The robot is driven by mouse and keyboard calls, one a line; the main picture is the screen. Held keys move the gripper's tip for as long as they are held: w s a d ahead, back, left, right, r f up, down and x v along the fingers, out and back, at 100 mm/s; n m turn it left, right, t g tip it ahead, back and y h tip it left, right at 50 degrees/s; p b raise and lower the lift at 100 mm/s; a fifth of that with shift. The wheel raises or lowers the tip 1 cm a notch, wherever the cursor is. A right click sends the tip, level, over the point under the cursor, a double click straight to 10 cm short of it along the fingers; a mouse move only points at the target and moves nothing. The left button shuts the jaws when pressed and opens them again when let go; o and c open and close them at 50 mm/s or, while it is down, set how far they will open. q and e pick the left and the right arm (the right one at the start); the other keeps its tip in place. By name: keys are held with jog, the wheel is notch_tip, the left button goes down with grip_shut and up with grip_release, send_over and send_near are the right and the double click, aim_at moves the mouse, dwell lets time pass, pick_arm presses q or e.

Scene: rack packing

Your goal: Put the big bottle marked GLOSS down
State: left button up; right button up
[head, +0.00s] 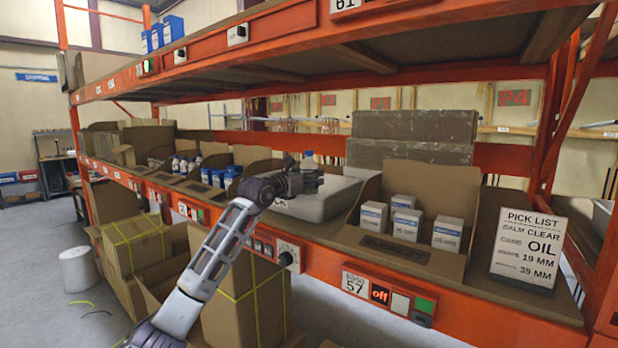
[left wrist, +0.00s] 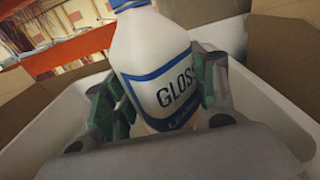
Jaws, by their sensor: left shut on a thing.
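The big white bottle marked GLOSS (left wrist: 158,70) has blue bands and stands between the green-padded fingers of my left gripper (left wrist: 165,95) in the left wrist view, tilted in the picture. The gripper is shut on it. In the head view my left gripper (head: 303,180) is over the pale grey tote (head: 335,203) on the shelf, and only the bottle's top (head: 309,159) shows behind it. White tote walls (left wrist: 275,125) surround the bottle in the left wrist view. The bottle's base is hidden, so I cannot tell whether it touches the tote floor. My right gripper is out of view.
A cardboard bin with several small white boxes (head: 404,222) stands right of the tote. A pick list sign (head: 528,248) is further right. Bins with blue-and-white items (head: 220,177) are to the left. The orange upper shelf beam (head: 280,40) runs above.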

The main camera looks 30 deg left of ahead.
pick_arm(q)
jog(key=shift+f+b, duration=0.65)
dwell(0.4)
jog(key=o, duration=1.2)
jog(key=shift+f, duration=0.15)
jog(key=shift+r+p, duration=0.7)
jog(key=shift+s+f+b, duration=0.1)
jog(key=shift+s+b, duration=0.3)
jog(key=shift+s, duration=0.3)
jog(key=s+b, duration=0.4)
jog(key=s, duration=0.6)
jog(key=shift+s+a+r, duration=0.2)
jog(key=shift+s+a, duration=0.15)
jog(key=shift+a, duration=0.1)
